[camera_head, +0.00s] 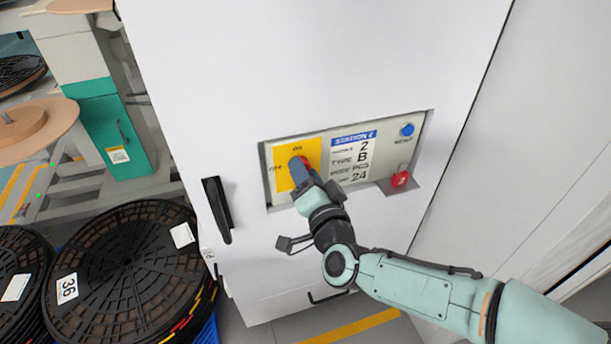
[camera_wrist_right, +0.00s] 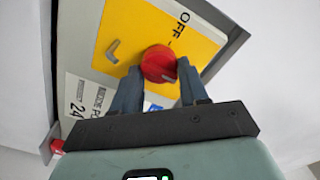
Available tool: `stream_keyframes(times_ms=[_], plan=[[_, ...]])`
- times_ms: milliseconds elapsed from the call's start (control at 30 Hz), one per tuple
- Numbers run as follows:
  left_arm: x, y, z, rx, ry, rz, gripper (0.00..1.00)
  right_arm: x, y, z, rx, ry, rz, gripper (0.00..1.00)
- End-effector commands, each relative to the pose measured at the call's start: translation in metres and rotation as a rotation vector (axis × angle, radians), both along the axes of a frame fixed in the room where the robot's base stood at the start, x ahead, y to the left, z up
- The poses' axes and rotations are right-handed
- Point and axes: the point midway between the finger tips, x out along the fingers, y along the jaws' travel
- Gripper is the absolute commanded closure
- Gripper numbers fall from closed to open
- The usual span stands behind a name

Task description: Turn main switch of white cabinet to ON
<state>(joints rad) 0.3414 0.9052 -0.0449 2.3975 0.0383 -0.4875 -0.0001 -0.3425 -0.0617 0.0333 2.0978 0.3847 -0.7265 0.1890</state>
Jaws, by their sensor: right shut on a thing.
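The white cabinet (camera_head: 330,60) fills the middle of the head view, with a recessed control panel. On its yellow plate (camera_head: 284,155), marked ON and OFF, sits the red main switch knob (camera_wrist_right: 158,63). My right gripper (camera_head: 301,170) reaches it from the lower right and mostly covers it in the head view. In the right wrist view its two dark fingers (camera_wrist_right: 157,80) are shut on the knob, one on each side. The OFF label shows above the knob there. Which mark the knob points to is hard to tell. My left gripper is not in view.
A black door handle (camera_head: 217,209) is left of my gripper. Black reels (camera_head: 130,265) are stacked at lower left. A teal-and-white machine (camera_head: 110,125) stands behind.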

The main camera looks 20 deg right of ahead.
Motion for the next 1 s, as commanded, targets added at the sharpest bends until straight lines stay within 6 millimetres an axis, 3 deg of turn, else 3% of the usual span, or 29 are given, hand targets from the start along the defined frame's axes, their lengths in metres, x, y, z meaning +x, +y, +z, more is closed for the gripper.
stream_keyframes(times_ms=[433,467,500,533,867,1000], plan=[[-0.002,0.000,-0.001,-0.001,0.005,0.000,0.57,0.000,0.000,0.002,0.011,-0.003,-0.001,0.87],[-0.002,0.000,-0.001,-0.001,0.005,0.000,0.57,0.000,0.000,0.002,0.011,-0.003,-0.001,0.47],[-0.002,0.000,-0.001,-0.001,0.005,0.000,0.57,0.000,0.000,0.002,0.011,-0.003,-0.001,0.34],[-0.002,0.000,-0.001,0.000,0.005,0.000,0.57,0.000,0.000,0.001,0.010,-0.003,-0.001,0.31],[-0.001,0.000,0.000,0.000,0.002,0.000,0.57,-0.003,0.000,0.001,0.009,-0.001,0.000,0.31],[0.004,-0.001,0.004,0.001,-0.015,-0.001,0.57,-0.019,-0.001,0.002,0.009,0.000,0.001,0.31]])
